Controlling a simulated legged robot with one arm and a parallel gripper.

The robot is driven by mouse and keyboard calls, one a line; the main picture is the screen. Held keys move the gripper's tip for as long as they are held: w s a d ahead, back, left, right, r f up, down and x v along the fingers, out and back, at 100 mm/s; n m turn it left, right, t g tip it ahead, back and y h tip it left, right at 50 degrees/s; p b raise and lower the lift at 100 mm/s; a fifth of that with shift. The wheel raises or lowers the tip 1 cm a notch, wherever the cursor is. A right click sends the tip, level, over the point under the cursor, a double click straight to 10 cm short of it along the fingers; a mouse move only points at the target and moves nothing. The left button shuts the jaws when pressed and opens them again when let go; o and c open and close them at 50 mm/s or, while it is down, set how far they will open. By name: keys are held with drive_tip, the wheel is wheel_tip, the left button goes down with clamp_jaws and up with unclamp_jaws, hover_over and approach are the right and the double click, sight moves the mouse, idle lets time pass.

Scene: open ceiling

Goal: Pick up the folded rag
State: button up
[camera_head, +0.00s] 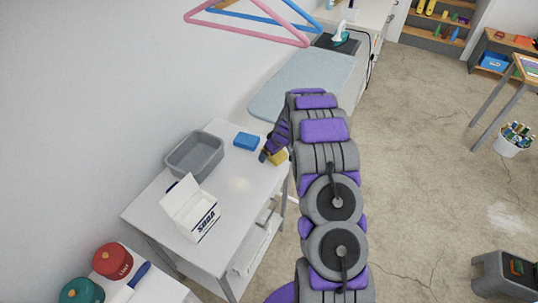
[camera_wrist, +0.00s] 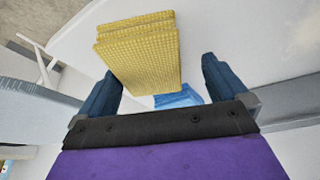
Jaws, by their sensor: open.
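The folded rag (camera_wrist: 140,55) is yellow, with a waffle-like texture and stacked layers. In the wrist view it lies on the white table, just beyond and between the two blue fingers of my gripper (camera_wrist: 160,85). The fingers are apart, with nothing held between them. In the head view the rag (camera_head: 278,157) shows as a small yellow patch at the table's right edge, partly hidden by my gripper (camera_head: 267,152). I cannot tell the exact gap between the fingers and the rag.
A blue block-like item (camera_head: 246,141) lies left of the rag. A grey basin (camera_head: 195,157) and an open white soda box (camera_head: 190,209) stand on the white table (camera_head: 240,185). An ironing board (camera_head: 305,80) is behind. Hangers (camera_head: 250,22) hang above.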

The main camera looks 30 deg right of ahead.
drive_tip(key=shift+d+f, duration=0.2)
drive_tip(key=shift+d, duration=1.05)
drive_tip(key=shift+c, duration=0.9)
drive_tip(key=shift+a+r, duration=0.1)
drive_tip(key=shift+a, duration=0.8)
drive_tip(key=c, duration=0.5)
drive_tip(key=shift+a, duration=0.1)
drive_tip(key=shift+c, duration=0.5)
drive_tip(key=shift+d, duration=0.25)
drive_tip(key=shift+c, duration=1.4)
drive_tip(key=shift+d, duration=0.6)
drive_tip(key=shift+c, duration=0.4)
drive_tip(key=shift+a+r, duration=0.35)
drive_tip(key=r, duration=0.1)
drive_tip(key=r+p, duration=0.1)
drive_tip(key=r, duration=0.1)
drive_tip(key=shift+a+r, duration=0.2)
drive_tip(key=shift+a, duration=0.1)
drive_tip(key=s+a+p, duration=0.1)
drive_tip(key=s+a, duration=0.2)
drive_tip(key=s, duration=1.2)
drive_tip(key=shift+s+a+r+p, duration=0.2)
drive_tip(key=shift+a+r+p, duration=0.15)
drive_tip(key=shift+r, duration=0.1)
